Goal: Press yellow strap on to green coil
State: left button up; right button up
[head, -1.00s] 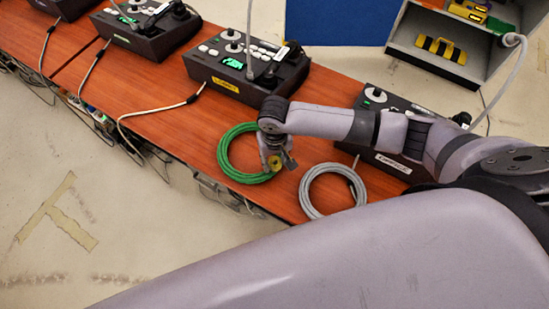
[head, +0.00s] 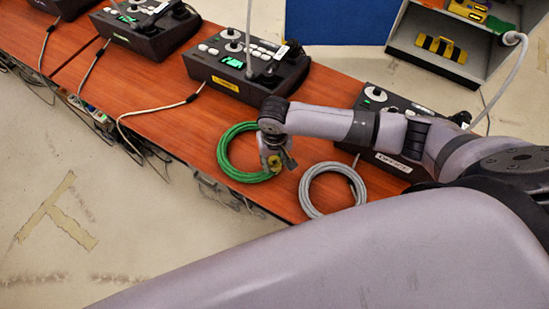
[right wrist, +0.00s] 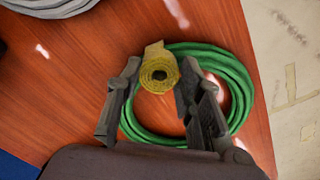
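The yellow strap (right wrist: 160,74), rolled up with a short free end, sits between the fingertips of my right gripper (right wrist: 159,76). The fingers are closed in on it from both sides. In the head view the strap (head: 275,163) is small and partly hidden by the right gripper (head: 273,154). The green coil (head: 224,158) lies flat on the table, and the strap is over its right edge. In the right wrist view the green coil (right wrist: 226,66) passes behind the strap and fingers. Whether strap and coil touch, I cannot tell. My left gripper is not in view.
A grey coil (head: 306,184) lies to the right on the red-brown table (head: 200,138). Black paging phones (head: 226,84) stand along the table. A grey bin (head: 412,52) with a yellow-black item is at the back right. Cables hang off the near table edge.

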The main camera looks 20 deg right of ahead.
aim_at(275, 162)
jog(key=o, duration=0.5)
jog(key=shift+o, duration=0.4)
jog(key=o, duration=0.4)
notch_tip(275, 162, up, 7)
jog(key=p, duration=0.8)
jog(key=shift+p, duration=0.4)
